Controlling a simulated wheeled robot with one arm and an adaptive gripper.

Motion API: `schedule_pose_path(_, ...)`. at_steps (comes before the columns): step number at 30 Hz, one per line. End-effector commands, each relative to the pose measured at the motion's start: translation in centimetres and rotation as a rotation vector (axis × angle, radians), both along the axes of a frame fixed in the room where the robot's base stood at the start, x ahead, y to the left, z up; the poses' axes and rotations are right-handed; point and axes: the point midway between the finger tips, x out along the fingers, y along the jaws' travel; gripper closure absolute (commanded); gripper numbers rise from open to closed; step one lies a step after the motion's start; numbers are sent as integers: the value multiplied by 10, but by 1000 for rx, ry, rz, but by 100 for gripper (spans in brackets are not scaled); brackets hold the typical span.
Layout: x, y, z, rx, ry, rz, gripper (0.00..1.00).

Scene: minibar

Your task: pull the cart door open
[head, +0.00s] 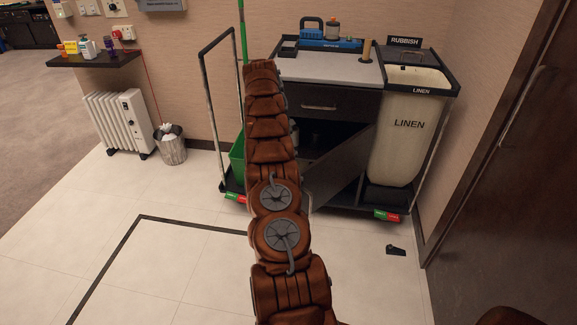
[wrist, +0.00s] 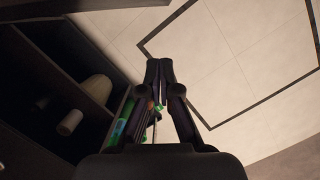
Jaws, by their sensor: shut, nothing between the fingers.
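The cleaning cart (head: 330,70) stands against the wall in the head view. Its dark lower door (head: 338,172) stands ajar, swung outward at an angle below the drawer (head: 318,106), with a dark compartment showing behind it. My brown arm covers the left part of the cart front and hides my gripper in the head view. In the wrist view my gripper (wrist: 160,68) is shut and empty, its fingertips together. The open compartment (wrist: 58,82) is to its left, with pale roll-like items inside. Whether the fingers touch the door cannot be told.
A linen bag (head: 405,125) hangs at the cart's right. A dark wall or door panel (head: 500,170) closes off the right side. A white radiator (head: 117,120) and a bin (head: 171,148) stand left. The tiled floor at front left is clear. A small black object (head: 396,250) lies on the floor.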

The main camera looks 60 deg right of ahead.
Motion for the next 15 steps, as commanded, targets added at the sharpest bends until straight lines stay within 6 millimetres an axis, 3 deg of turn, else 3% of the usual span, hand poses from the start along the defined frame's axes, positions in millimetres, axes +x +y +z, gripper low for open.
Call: schedule_pose_path(15,-5,1,-30,0,0,1,100)
